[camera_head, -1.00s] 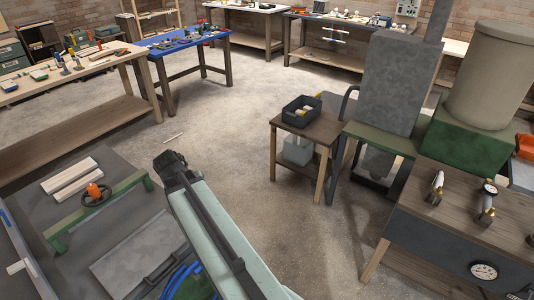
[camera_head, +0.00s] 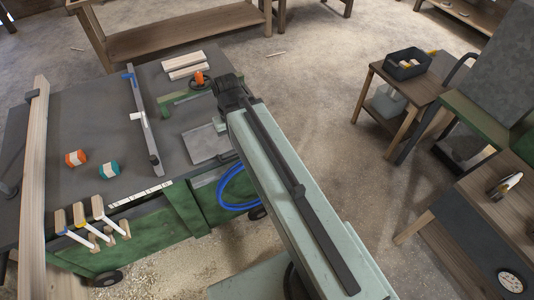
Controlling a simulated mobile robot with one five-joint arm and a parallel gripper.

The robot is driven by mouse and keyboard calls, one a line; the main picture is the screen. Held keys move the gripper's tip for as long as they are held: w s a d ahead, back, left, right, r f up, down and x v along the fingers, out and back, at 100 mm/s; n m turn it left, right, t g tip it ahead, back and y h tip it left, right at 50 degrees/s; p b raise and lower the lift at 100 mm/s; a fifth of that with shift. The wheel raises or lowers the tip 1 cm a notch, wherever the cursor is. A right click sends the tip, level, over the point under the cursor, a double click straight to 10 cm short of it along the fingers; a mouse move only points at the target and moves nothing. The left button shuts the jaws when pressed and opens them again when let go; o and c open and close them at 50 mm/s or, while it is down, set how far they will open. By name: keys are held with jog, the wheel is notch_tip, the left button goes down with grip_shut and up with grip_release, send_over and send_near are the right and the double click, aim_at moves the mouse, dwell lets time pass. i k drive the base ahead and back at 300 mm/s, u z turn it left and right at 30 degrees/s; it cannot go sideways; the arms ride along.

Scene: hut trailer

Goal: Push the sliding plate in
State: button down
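A flat grey plate (camera_head: 203,146), which looks like the sliding plate, lies at the right edge of a dark grey machine table (camera_head: 107,120). Its right part is hidden behind my arm, and I cannot tell how far out it sits. My gripper (camera_head: 229,86) is the dark end of the pale arm. It appears above and beyond the plate in the picture, near the table's right edge. Its fingers are too small and dark to read, and I see nothing held in it.
A green bar (camera_head: 180,98) with an orange knob (camera_head: 199,78) and two pale boards (camera_head: 185,66) lie beyond the plate. A long rail (camera_head: 143,122) crosses the table. A blue hose (camera_head: 232,188) hangs below the plate. Open floor lies right of the table.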

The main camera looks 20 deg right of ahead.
aim_at(202, 144)
jog(key=u, duration=2.45)
jog(key=i, duration=1.3)
jog(key=z, duration=2.25)
